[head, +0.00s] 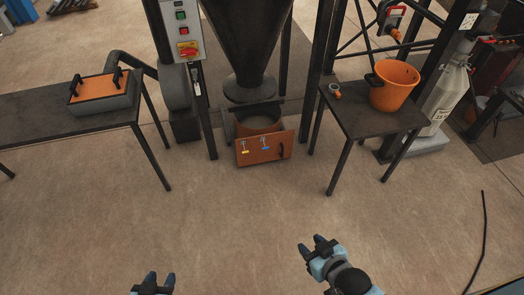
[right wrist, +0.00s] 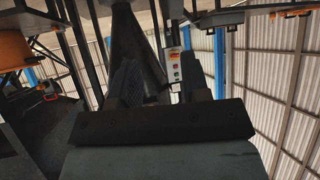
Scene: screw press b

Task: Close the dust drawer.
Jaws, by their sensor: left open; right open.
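The dust drawer (head: 264,148) has an orange-brown front with a dark handle (head: 281,151) at its right and two small tags, one yellow and one blue. It sits low under the dark hopper (head: 242,40) and stands pulled out toward me, with its open top and a grey inside showing. My left gripper (head: 158,280) is at the bottom edge of the head view, open and empty, far from the drawer. My right gripper (head: 318,243) is open and empty, in front of the drawer and to its right, apart from it. Its fingers also show in the right wrist view (right wrist: 165,90).
A table at the left holds a grey box with an orange lid (head: 100,91). A small table at the right (head: 345,105) holds an orange bucket (head: 395,86). The floor (head: 225,225) before the drawer is clear.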

